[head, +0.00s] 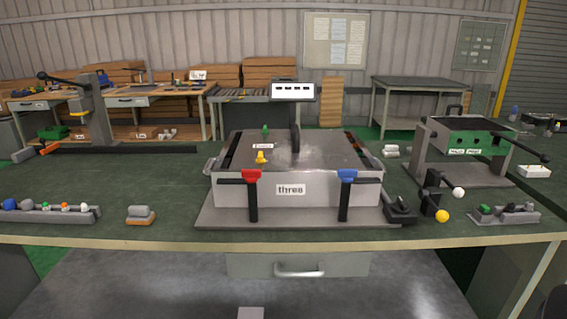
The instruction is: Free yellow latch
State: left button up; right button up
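A grey metal box (307,189) labelled "three" stands on a flat base plate on the green workbench. A small yellow piece (261,158), likely the yellow latch, stands upright on the box's dark top, left of the middle. Whether it is engaged cannot be told at this size. A red latch (252,176) and a blue latch (347,176) sit on the box's front edge, each with a black strap hanging below. A small green knob (265,129) is farther back on the top. Neither of my grippers is in view.
A black upright post (295,140) rises from the box's top, under a white sign. Levers with yellow (442,216) and white balls stand right of the box, before a green-fronted fixture (468,140). Small-part racks lie front left (48,214) and front right.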

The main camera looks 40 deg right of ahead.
aim_at(260, 161)
jog(key=z, duration=1)
